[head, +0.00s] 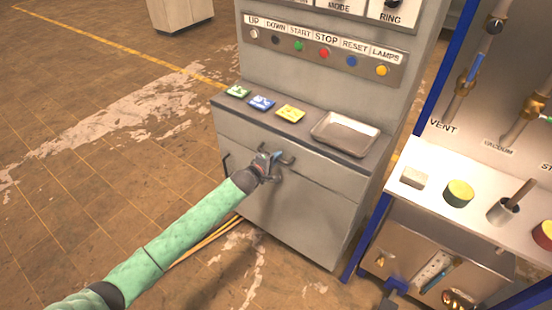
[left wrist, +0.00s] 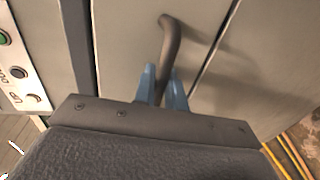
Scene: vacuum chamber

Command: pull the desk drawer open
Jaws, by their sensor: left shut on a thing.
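The grey desk cabinet (head: 290,215) stands in the middle of the head view, with a drawer front (head: 330,177) just under its dark top. The drawer looks flush with the cabinet. My left gripper (head: 272,161) is at the drawer front, shut on the dark curved drawer handle. The left wrist view shows the handle (left wrist: 170,40) passing between the two blue fingertips (left wrist: 161,85). In the head view the gripper hides part of the handle. My right gripper is not in view.
On the desk top lie several small coloured cards (head: 262,102) and a metal tray (head: 346,133). A button panel (head: 325,53) rises behind. At right stands a blue-framed rig with a white shelf (head: 480,190). Open floor (head: 100,170) lies to the left.

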